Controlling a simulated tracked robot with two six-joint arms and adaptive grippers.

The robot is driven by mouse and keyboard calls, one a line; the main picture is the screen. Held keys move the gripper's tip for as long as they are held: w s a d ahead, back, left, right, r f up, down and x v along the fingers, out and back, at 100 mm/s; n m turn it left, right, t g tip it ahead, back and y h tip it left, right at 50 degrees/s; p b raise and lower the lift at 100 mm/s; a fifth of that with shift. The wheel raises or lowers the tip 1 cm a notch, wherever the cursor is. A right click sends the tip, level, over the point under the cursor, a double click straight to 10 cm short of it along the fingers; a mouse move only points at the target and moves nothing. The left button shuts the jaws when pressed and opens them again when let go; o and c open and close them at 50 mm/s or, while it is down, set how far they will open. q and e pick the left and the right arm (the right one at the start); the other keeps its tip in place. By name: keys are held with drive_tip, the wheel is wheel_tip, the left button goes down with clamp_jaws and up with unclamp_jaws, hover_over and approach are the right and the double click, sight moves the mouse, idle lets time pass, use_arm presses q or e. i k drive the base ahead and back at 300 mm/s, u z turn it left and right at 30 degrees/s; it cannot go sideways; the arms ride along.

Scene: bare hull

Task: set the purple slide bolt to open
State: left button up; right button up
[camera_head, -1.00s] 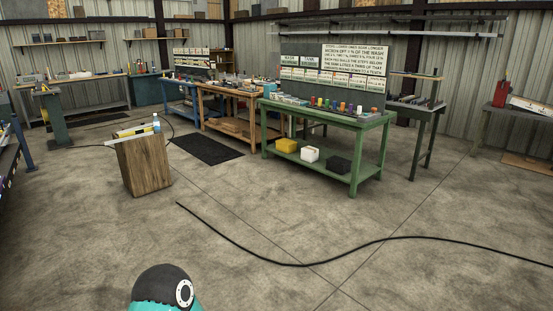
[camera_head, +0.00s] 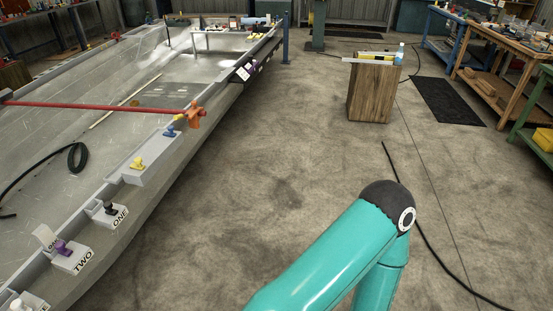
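A small purple fitting (camera_head: 63,248) sits on a grey block marked "TWO" at the lower left, on the rim of the long grey hull (camera_head: 143,237). A white tag stands next to it. A second small purple piece (camera_head: 251,66) shows farther off on the hull's outer side, near a black-and-white label. I cannot tell which is the slide bolt, or its setting. A teal arm of mine with a black joint cap rises at the bottom centre right. Neither gripper is in view.
A black fitting (camera_head: 110,208) sits by "ONE", and a yellow one (camera_head: 138,162) sits farther along the rim. A red bar (camera_head: 95,106) with an orange clamp (camera_head: 195,115) crosses the hull. A wooden block (camera_head: 371,94) and black cable (camera_head: 424,232) stand right. Concrete floor between is clear.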

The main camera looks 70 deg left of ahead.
sight(60, 247)
drive_tip(key=z, duration=0.35)
drive_tip(key=i, duration=0.2)
drive_tip(key=u, duration=3.5)
drive_tip(key=i, duration=0.35)
drive_tip(key=u, duration=1.7)
drive_tip(key=k, duration=0.55)
drive_tip(key=u, duration=0.45)
drive_tip(key=i, duration=1.6)
drive_tip(key=z, duration=0.5)
